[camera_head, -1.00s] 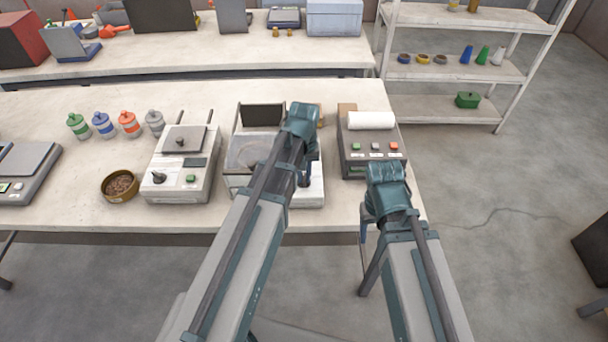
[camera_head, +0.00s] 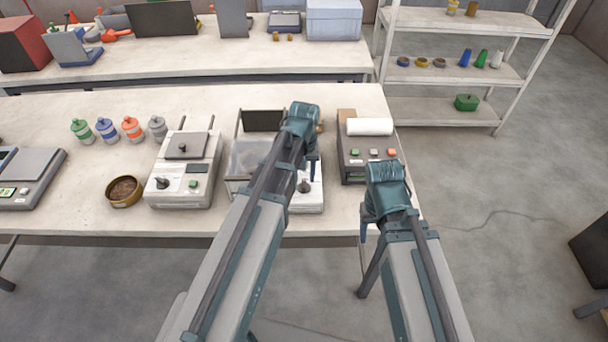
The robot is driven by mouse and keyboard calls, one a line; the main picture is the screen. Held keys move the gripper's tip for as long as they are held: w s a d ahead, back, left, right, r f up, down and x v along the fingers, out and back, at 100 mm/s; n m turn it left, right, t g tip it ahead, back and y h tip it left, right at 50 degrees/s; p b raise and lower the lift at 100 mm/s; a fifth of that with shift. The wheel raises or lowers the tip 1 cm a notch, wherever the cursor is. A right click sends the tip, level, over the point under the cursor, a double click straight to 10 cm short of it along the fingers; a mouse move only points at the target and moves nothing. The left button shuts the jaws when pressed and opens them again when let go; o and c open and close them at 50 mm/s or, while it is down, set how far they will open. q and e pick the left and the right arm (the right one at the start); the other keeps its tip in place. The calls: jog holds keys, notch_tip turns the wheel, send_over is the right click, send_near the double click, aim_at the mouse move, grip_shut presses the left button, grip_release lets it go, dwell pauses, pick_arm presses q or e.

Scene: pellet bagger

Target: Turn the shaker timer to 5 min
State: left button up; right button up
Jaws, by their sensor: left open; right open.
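A white machine (camera_head: 184,190) with two upright rods and a grey top plate stands left of centre; it looks like the shaker. The dial marks are too small to read. My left gripper (camera_head: 312,172) hangs open, pointing down, over the right part of a second machine (camera_head: 310,202), well right of the shaker. That machine also has a dark knob (camera_head: 304,187), below the gripper. My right gripper (camera_head: 364,232) is open and empty at the bench's front edge.
A brown bowl (camera_head: 124,202) sits left of the shaker, and several coloured bottles (camera_head: 107,130) stand behind. A sealer-like box with a white roll (camera_head: 368,127) stands at right. My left arm covers part of the second machine. A shelf (camera_head: 450,70) stands at the back right.

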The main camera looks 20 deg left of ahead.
aim_at(305, 185)
pick_arm(q)
notch_tip(305, 185, up, 11)
jog(key=p, duration=1)
pick_arm(e)
notch_tip(305, 185, up, 11)
pick_arm(q)
jog(key=shift+f, duration=0.1)
jog(key=s+d+f+m+y+b, duration=0.1)
jog(key=s+d+f+m+b, duration=0.6)
jog(key=s, duration=0.7)
jog(key=d+f+b, duration=0.2)
jog(key=d, duration=0.1)
jog(key=shift+d, duration=0.2)
pick_arm(e)
notch_tip(305, 185, down, 9)
